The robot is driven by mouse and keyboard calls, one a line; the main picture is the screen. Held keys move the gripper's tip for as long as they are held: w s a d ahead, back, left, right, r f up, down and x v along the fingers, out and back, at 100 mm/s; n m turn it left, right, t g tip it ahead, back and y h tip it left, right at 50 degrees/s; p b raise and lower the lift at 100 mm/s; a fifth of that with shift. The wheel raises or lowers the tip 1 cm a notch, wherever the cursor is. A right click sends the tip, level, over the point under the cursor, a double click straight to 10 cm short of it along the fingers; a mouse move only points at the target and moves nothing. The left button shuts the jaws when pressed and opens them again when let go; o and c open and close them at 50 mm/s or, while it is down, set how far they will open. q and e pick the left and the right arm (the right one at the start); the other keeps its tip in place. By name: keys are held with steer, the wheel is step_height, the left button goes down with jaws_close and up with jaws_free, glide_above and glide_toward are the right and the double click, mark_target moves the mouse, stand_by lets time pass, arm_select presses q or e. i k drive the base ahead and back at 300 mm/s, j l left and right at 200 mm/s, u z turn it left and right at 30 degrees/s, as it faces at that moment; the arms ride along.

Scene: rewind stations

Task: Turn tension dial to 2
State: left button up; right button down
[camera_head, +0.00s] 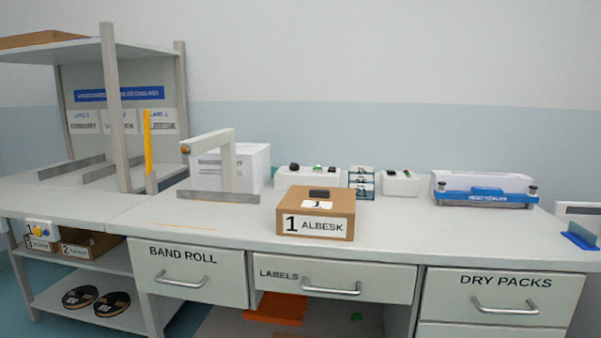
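No dial is clearly readable as the tension dial. A small white panel (40,228) with a round yellow and blue part shows at the far left, under the front edge of the left bench; its markings are too small to read. A pale bracket-like arm (229,160) stands on the bench left of centre, with a small orange knob (185,149) at its left end; no setting can be read on it. Neither of my grippers is in view.
A cardboard box (316,215) labelled "1 ALBESK" stands near the front of the worktop (400,226). Behind it are small white devices (307,177) and a blue-fronted sealer-like unit (484,191). Drawers (188,272) below are shut. Black rolls (81,298) lie on the lower left shelf.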

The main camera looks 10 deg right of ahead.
mark_target(294, 167)
steer(key=z, duration=0.3)
steer(key=i+j+z, duration=0.15)
steer(key=z, duration=0.2)
steer(key=i+j+z, duration=0.1)
steer(key=j+z, duration=0.3)
steer(key=i+j+z, duration=0.1)
steer(key=z, duration=0.25)
steer(key=j, duration=0.1)
